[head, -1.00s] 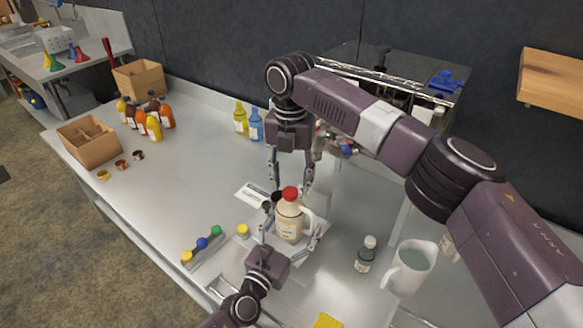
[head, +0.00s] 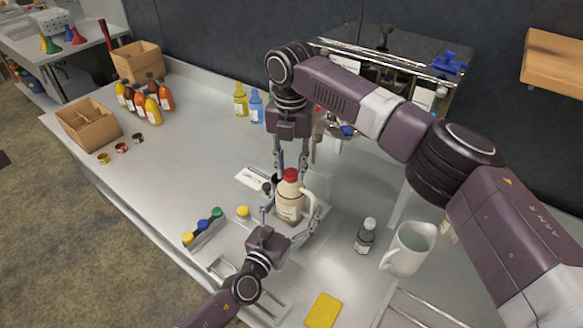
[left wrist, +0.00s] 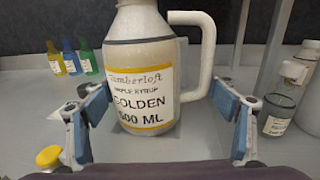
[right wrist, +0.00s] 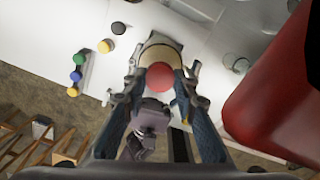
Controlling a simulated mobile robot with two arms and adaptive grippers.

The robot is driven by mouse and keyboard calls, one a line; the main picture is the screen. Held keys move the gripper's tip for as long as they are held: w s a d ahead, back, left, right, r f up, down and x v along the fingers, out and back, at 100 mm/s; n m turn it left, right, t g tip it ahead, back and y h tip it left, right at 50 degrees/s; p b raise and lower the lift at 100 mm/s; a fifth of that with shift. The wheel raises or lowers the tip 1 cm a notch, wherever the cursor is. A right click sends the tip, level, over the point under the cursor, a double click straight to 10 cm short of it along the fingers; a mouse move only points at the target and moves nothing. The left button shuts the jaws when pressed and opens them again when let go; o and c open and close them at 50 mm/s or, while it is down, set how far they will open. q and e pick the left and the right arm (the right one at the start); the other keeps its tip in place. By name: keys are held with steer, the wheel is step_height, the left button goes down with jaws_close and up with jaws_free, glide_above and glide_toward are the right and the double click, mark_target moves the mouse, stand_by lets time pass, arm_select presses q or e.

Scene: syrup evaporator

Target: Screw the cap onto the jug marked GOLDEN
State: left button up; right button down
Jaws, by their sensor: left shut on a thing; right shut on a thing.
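The cream jug (head: 289,208) stands upright on the bench and has a handle on its right. Its label reads GOLDEN in the left wrist view (left wrist: 140,100). The red cap (head: 290,175) is at the top of the jug's neck; I cannot tell whether its threads are engaged. My left gripper (head: 292,212) is shut on the jug body, low down, with one finger on each side. My right gripper (head: 291,168) comes down from above and is shut on the red cap, which shows between its fingers in the right wrist view (right wrist: 160,77).
A yellow cap (head: 243,211) and a rack of coloured caps (head: 204,229) lie left of the jug. A yellow sponge (head: 322,311) lies in front. The bench's left middle is clear.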

steer(key=m, duration=0.5)
steer(key=shift+f+m, duration=0.1)
steer(key=shift+m, duration=0.2)
steer(key=m, duration=0.4)
steer(key=shift+d, duration=0.2)
steer(key=c, duration=1.6)
jaws_free()
steer(key=shift+a, duration=0.1)
steer(key=shift+r, duration=2.3)
